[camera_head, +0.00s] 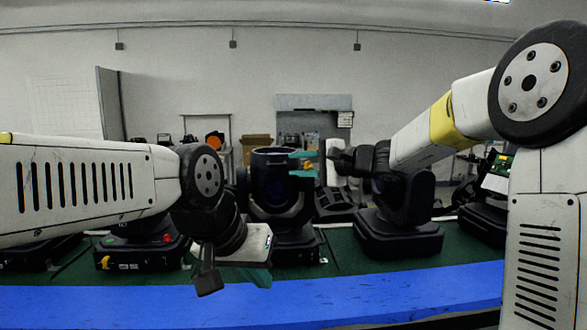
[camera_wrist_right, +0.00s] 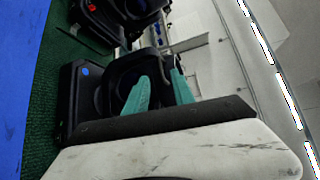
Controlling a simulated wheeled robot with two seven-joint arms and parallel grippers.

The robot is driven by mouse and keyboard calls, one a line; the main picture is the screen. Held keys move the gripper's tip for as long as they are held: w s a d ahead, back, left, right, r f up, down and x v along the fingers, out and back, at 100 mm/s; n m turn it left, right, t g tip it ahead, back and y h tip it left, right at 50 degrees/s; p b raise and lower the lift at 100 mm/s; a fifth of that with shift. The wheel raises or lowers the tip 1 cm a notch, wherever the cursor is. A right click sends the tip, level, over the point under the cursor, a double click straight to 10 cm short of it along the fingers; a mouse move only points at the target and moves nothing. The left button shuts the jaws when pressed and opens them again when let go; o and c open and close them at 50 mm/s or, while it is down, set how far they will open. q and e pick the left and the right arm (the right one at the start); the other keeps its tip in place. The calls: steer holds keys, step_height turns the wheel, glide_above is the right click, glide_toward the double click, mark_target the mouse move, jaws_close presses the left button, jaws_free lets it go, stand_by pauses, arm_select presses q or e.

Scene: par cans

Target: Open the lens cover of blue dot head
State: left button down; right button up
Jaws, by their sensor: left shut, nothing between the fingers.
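The blue dot head (camera_wrist_right: 66,105) is a black stage light with a round blue dot on its base in the right wrist view. It appears to be the black head (camera_head: 276,212) in the middle of the head view, upright with a dark round lens front. Its dot is not visible there, and I cannot tell how its lens cover stands. My right gripper (camera_head: 303,164) is open, its teal fingers at the head's right side, also seen over it in the right wrist view (camera_wrist_right: 163,92); contact is unclear. My left gripper (camera_head: 260,277) is shut and empty, low in front of the head.
Another black light (camera_head: 398,237) stands to the right, partly behind my right arm. A light with a red dot (camera_head: 140,252) stands to the left, partly behind my left arm. The green table top (camera_head: 345,262) has a blue front edge strip (camera_head: 400,293), mostly clear.

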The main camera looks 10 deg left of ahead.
mark_target(279, 165)
steer(key=x, duration=0.7)
steer(key=shift+w+a+f, duration=0.15)
steer(key=shift+a, duration=0.1)
jaws_close()
steer(key=shift+f, duration=0.3)
stand_by(0.8)
